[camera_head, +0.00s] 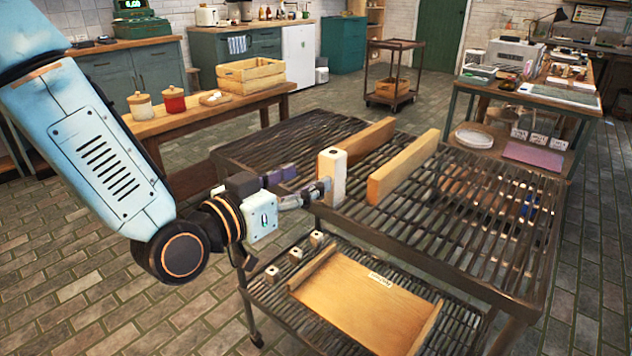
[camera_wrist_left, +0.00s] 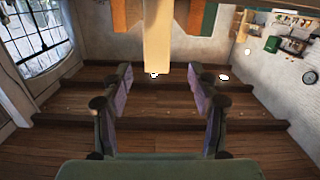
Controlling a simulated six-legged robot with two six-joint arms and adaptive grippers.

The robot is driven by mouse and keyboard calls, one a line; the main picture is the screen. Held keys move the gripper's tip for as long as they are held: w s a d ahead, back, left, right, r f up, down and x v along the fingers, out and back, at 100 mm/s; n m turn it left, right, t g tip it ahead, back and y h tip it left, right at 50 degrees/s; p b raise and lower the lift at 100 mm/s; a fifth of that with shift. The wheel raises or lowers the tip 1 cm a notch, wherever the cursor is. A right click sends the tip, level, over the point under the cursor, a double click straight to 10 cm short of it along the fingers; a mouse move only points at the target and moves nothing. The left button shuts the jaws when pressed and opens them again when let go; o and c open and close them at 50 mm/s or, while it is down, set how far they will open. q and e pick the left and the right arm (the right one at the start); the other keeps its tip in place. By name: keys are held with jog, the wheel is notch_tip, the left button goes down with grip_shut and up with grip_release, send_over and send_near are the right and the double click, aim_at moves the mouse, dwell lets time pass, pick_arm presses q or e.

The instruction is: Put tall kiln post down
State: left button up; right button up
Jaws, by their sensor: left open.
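The tall kiln post (camera_head: 332,178) is a cream block with a hole in its top. It stands upright on the slatted top of the dark metal cart (camera_head: 480,220). My left gripper (camera_head: 308,182) comes in from the left, level and open, with its fingers beside the post. One fingertip overlaps the post's lower left side; I cannot tell whether it touches. In the left wrist view the post (camera_wrist_left: 157,40) lies centred ahead between the open fingers (camera_wrist_left: 160,84), with a gap on each side. My right gripper is not in view.
Two wooden boards (camera_head: 405,165) stand on edge just right of and behind the post. The lower shelf holds several short posts (camera_head: 295,255) and a wooden tray (camera_head: 360,305). The cart top is bare toward the right. A bench with a crate (camera_head: 250,77) stands behind.

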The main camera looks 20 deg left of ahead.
aim_at(327, 157)
pick_arm(q)
jog(key=shift+w+d+r+m+t+h, duration=0.2)
jog(key=shift+w+d+r, duration=0.15)
jog(key=shift+w, duration=0.15)
jog(key=shift+w+d+r+m+t+h, duration=0.1)
jog(key=shift+w+d+r+m, duration=0.15)
jog(key=shift+w, duration=0.2)
jog(key=shift+w+d+r+b, duration=0.15)
jog(key=shift+w+d+b, duration=0.2)
jog(key=shift+w+b, duration=0.05)
jog(key=b+x, duration=0.1)
jog(key=x, duration=0.4)
jog(key=shift+a+r, duration=0.15)
jog(key=shift+a, duration=0.05)
jog(key=shift+a, duration=0.1)
jog(key=shift+c, duration=0.3)
jog(key=c, duration=0.3)
grip_shut()
